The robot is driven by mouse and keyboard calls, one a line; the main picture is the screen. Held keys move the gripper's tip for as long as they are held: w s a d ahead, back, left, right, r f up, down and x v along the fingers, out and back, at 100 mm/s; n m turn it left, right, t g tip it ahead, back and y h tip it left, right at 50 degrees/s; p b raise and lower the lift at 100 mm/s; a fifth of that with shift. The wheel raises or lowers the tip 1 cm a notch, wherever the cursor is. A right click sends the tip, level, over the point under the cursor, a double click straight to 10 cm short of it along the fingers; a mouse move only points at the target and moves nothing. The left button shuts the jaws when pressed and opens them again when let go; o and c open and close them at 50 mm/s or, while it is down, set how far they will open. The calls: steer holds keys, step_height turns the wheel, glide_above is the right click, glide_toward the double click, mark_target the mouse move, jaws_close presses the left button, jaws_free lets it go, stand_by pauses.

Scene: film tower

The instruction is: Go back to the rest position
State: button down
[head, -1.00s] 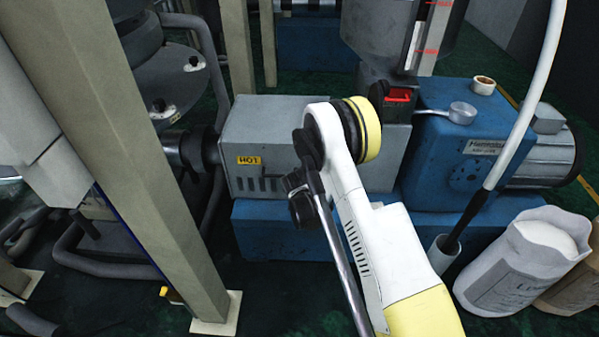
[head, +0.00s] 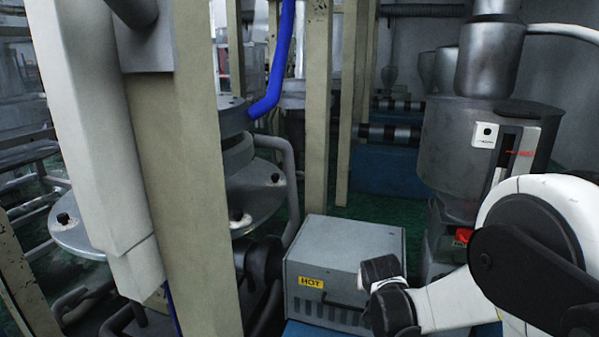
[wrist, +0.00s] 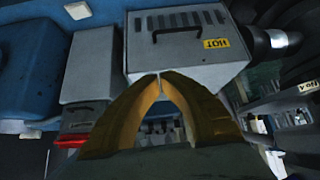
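My gripper (wrist: 160,76) shows in the wrist view as two yellow-brown fingers. Their tips meet and nothing shows between them. Beyond the tips is a grey machine box (wrist: 180,45) with a handle and a yellow HOT label, upside down in this view. In the head view my white and black arm fills the lower right. The gripper itself cannot be made out there. The grey box (head: 343,255) stands to the left of the arm in that view.
A beige post (head: 207,200) stands close at the left, beside a round metal plate (head: 262,200). A grey hopper (head: 450,150) rises behind my arm. A red part (head: 464,236) sits under the hopper. A blue pipe (head: 282,60) runs down behind the post.

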steer(key=s+r+n+y, duration=0.1)
steer(key=s+r, duration=0.6)
steer(key=s, duration=0.3)
steer(key=s+r+n, duration=0.1)
steer(key=s+r, duration=0.5)
steer(key=s, duration=0.4)
steer(key=s+a+g, duration=0.1)
steer(key=s, duration=0.9)
steer(key=shift+f+y, duration=0.25)
steer(key=shift+y, duration=0.15)
